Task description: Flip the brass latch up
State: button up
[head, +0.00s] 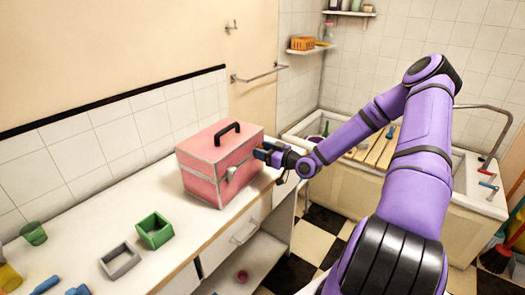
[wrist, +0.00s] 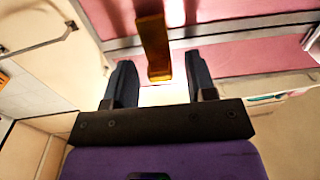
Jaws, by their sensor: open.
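A pink box (head: 205,180) with a black top handle stands on the white counter. In the wrist view its pink front (wrist: 240,55) fills the upper right. The brass latch (wrist: 153,45) sticks out from that front as a narrow strip. My gripper (wrist: 159,68) is open, with a dark finger on each side of the latch and a gap to each. In the head view my gripper (head: 262,153) is at the right end of the box front, and I cannot make out the brass latch there.
A pale clasp (head: 231,172) sits on the box front, left of my gripper. A green tray (head: 155,230) and a grey tray (head: 120,262) lie on the counter to the left. A basin (head: 460,190) with wooden slats stands behind my arm.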

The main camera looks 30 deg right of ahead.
jog(key=v, duration=1)
jog(key=shift+s, duration=0.25)
jog(key=shift+d, duration=0.1)
jog(key=s+a+r+g+h, duration=0.2)
jog(key=a+r+g+h, duration=0.1)
jog(key=r, duration=0.4)
jog(key=s+a+r+m+g+h, duration=0.1)
jog(key=s+a+r+g+h, duration=0.1)
jog(key=r+g+h, duration=0.3)
jog(key=s+a+r+g+h, duration=0.2)
jog(key=a+r, duration=0.1)
jog(key=r, duration=0.5)
jog(key=s+a+r+m+y, duration=0.1)
jog(key=s+a+r, duration=0.2)
jog(key=s, duration=0.3)
jog(key=s+a+r+m, duration=0.1)
jog(key=s+a+r, duration=0.3)
jog(key=s, duration=0.3)
jog(key=s+a+r+m+g+y, duration=0.1)
jog(key=s+a+r, duration=0.3)
jog(key=s, duration=0.3)
jog(key=shift+m+y, duration=0.3)
jog(key=shift+m, duration=0.1)
